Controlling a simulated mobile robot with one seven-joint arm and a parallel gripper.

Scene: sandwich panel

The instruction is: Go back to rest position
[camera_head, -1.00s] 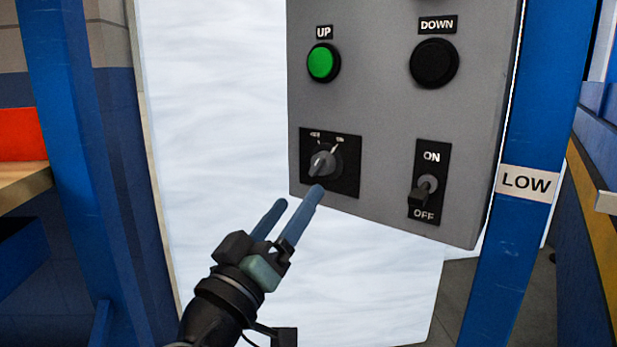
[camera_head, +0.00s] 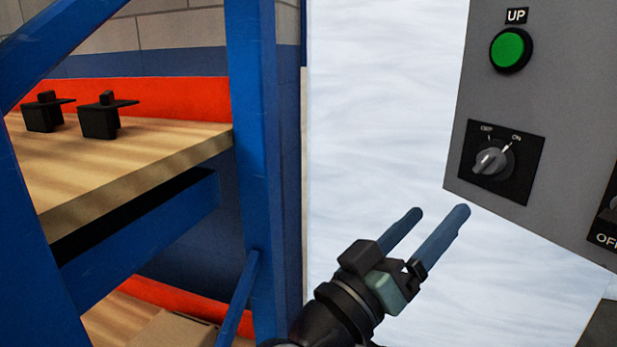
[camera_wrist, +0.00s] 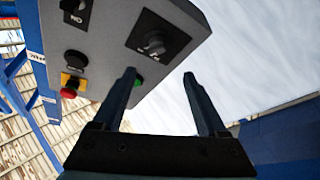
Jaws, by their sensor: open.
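My gripper (camera_head: 438,228) is open and empty, its two blue-grey fingers pointing up and to the right in the head view. It is below and left of the grey control panel (camera_head: 560,120), apart from it in that view. The wrist view shows both fingers (camera_wrist: 160,82) spread apart with nothing between them. The panel carries a green UP button (camera_head: 510,50) and a rotary knob (camera_head: 492,160) with OFF and ON marks. In the wrist view a red button on a yellow base (camera_wrist: 70,87) also shows on the panel.
A blue rack upright (camera_head: 265,150) stands left of my gripper. A wooden shelf (camera_head: 130,160) holds two black items (camera_head: 105,115). A cardboard box (camera_head: 172,333) lies low at the left. A white panel (camera_head: 385,110) stands behind my gripper.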

